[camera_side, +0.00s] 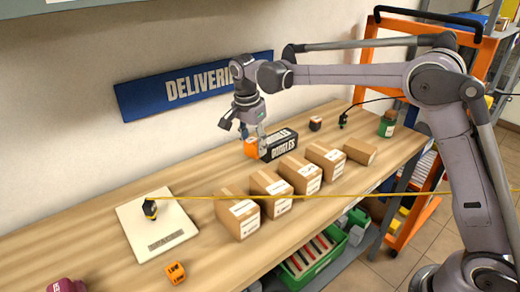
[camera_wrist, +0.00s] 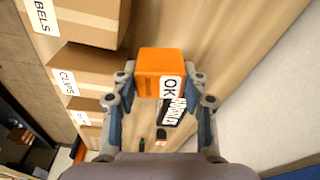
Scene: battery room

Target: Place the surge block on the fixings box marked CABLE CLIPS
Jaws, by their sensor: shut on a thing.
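My gripper (camera_wrist: 161,88) is shut on an orange block (camera_wrist: 160,68) with a white label reading OK. In the side view, my gripper (camera_side: 260,135) holds the orange block (camera_side: 251,147) above the bench, beside the black goggles box. A cardboard box (camera_wrist: 85,62) in the wrist view has a label whose visible part reads CLIPS. It stands left of the held block, apart from it, in a row of cartons. Its full label is not readable, and I cannot tell which side-view carton it is.
The row of cartons (camera_side: 240,213) runs along the bench (camera_side: 100,240). The black goggles box (camera_side: 280,146) stands behind them. Another small orange block (camera_side: 175,272) is near the front. A yellow line crosses the side view.

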